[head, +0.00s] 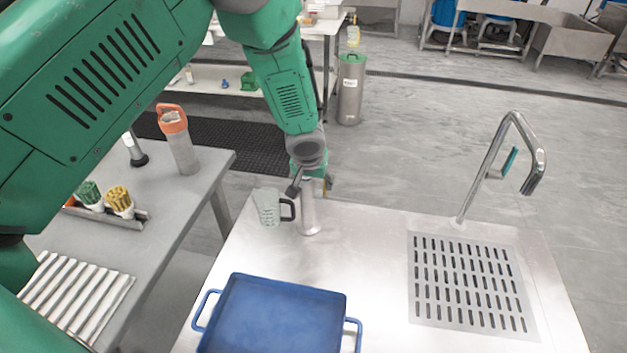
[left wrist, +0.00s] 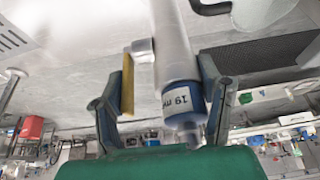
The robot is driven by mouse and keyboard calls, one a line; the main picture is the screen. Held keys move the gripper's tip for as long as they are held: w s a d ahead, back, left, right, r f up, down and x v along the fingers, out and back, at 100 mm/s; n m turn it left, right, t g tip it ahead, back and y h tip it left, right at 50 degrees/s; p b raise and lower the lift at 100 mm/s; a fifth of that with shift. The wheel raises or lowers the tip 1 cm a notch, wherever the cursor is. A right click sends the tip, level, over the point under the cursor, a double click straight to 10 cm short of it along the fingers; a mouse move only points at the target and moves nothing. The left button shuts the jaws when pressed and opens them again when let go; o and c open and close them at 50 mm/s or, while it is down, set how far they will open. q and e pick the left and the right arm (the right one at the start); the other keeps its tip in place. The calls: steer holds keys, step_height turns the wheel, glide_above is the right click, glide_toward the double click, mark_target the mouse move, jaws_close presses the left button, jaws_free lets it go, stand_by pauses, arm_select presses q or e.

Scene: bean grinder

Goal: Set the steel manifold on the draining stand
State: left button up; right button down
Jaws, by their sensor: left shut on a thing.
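The steel manifold (head: 309,214) is an upright steel tube on or just above the steel counter's far left part. In the left wrist view, the manifold (left wrist: 178,50) has a blue band marked 19 and a short side port. My left gripper (head: 311,184) is shut on its upper end; the fingers also show around it in the left wrist view (left wrist: 165,85). A slotted drain plate (head: 465,282) lies in the counter at right, and a white ribbed rack (head: 78,297) lies on the left table. I cannot tell which is the draining stand. My right gripper is not in view.
A clear measuring jug (head: 268,206) stands close left of the manifold. A blue tray (head: 280,315) lies at the counter's front. A tap (head: 490,165) rises behind the drain plate. A container with an orange lid (head: 178,140) and brushes (head: 119,201) stand on the left table.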

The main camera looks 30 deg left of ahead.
arm_select(q)
steer(key=o, duration=1.7)
steer(key=v, duration=1.2)
